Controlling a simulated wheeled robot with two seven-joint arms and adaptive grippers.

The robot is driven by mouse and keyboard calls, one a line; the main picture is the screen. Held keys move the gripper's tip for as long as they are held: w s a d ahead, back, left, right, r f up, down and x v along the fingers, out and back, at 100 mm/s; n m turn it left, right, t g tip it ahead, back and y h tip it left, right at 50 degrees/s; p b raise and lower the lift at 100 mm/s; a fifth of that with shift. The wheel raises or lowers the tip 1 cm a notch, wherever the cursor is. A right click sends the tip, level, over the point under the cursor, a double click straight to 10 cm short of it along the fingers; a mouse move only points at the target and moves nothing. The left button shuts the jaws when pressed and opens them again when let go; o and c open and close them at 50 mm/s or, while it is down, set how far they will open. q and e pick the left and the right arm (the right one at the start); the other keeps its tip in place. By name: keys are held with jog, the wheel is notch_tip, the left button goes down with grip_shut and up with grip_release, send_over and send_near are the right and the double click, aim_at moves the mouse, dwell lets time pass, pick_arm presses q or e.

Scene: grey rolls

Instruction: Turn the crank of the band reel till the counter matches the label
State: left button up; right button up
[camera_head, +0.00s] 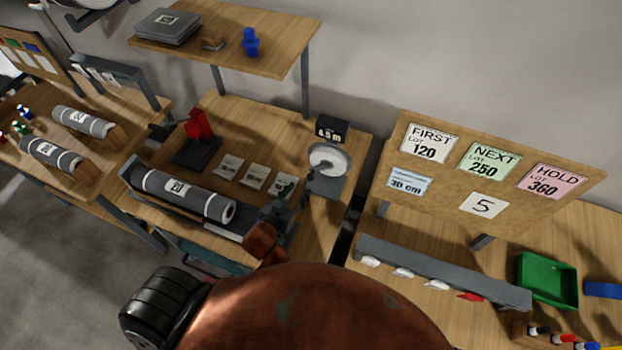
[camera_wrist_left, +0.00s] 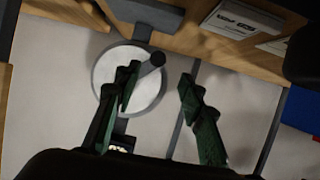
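The band reel (camera_head: 330,159) is a white disc on a grey stand at the right end of the middle bench. A black counter (camera_head: 331,131) above it seems to read 4.9 m, in small digits. My left gripper (camera_head: 288,206) is in front of the reel, beside the grey roll's end. In the left wrist view the white reel disc (camera_wrist_left: 112,72) shows with a dark crank knob (camera_wrist_left: 154,60). My dark green fingers are apart there, and the knob appears between their tips, nearer the left finger. Contact cannot be told. My right gripper is not in view.
A grey roll (camera_head: 183,196) with a label lies at the bench front. A shelf (camera_head: 230,35) overhangs the bench.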

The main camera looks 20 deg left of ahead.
aim_at(309, 178)
pick_arm(q)
jog(key=shift+d+x, duration=0.2)
jog(key=shift+x, duration=3.75)
jog(key=shift+r, duration=0.1)
jog(key=shift+c, duration=0.5)
grip_shut()
